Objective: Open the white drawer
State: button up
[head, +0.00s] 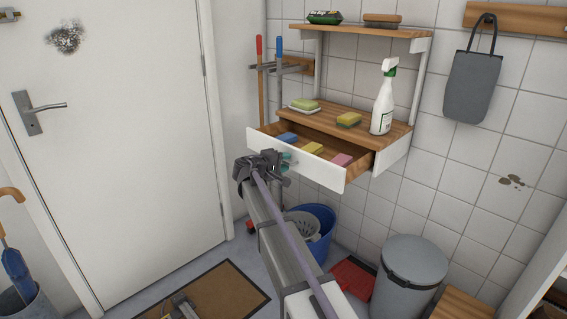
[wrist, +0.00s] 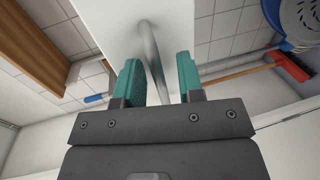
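The white drawer (head: 318,174) is pulled out from under the wooden shelf, with its front standing well clear of the shelf. Inside the drawer are a blue sponge (head: 287,138), a yellow sponge (head: 312,148) and a pink sponge (head: 341,160). My gripper (head: 287,158) is at the drawer's front. In the wrist view, the grey bar handle (wrist: 150,50) on the white front runs between the two teal fingers of my gripper (wrist: 161,80). The fingers are apart, with a gap on the right side of the bar. Contact on the left is unclear.
Below are a blue bucket (head: 322,222), a red dustpan (head: 354,277) and a grey bin (head: 411,275).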

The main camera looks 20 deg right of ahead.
jog(key=shift+a, duration=0.1)
jog(key=p+v, duration=0.2)
jog(key=v, duration=0.8)
jog(key=shift+a, duration=0.25)
jog(key=shift+s+r, duration=0.1)
jog(key=shift+s, duration=0.05)
